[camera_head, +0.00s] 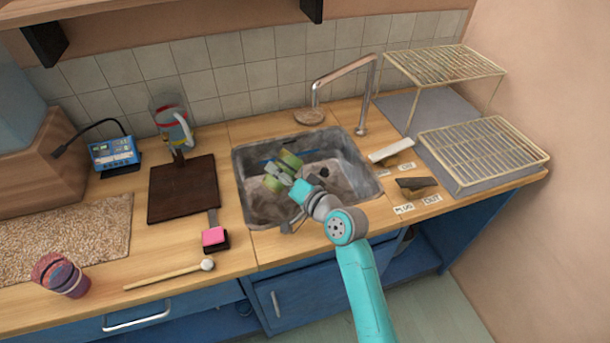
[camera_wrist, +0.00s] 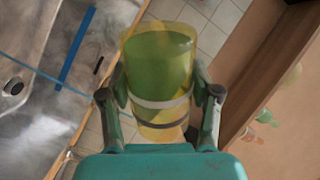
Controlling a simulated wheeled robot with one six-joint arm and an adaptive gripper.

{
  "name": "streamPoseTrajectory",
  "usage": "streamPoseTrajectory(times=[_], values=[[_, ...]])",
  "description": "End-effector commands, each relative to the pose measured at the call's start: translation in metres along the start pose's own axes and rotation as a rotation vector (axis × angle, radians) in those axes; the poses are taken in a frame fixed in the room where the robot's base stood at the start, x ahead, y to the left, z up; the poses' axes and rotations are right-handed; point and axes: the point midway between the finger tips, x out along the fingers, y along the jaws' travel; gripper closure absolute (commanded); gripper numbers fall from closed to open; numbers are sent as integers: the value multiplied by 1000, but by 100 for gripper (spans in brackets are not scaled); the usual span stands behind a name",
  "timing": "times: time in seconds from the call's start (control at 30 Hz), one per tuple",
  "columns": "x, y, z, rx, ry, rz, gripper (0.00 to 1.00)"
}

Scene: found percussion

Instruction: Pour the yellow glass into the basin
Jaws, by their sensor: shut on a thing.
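My gripper (camera_head: 282,171) is inside the outline of the grey metal basin (camera_head: 250,206) in the head view, above its floor. In the wrist view, my gripper (camera_wrist: 160,92) is shut around the yellow glass (camera_wrist: 158,118), a finger on each side. In the head view the glass is small and partly covered by the fingers. I cannot tell whether anything is flowing out.
A tap (camera_head: 372,85) rises behind the basin. Wire racks (camera_head: 484,152) stand at the right. A dark board (camera_head: 184,188), a pitcher (camera_head: 174,120), a blue device (camera_head: 114,153), a mallet (camera_head: 170,276) and a patterned cup (camera_head: 61,275) are at the left.

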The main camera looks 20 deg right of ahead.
Motion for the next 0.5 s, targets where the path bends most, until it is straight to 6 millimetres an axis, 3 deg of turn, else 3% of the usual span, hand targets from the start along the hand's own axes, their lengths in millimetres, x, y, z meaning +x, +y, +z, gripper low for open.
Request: streamPoseTrajectory(times=[0.5], values=[[0, 1, 0, 56, -6, -1, 89]])
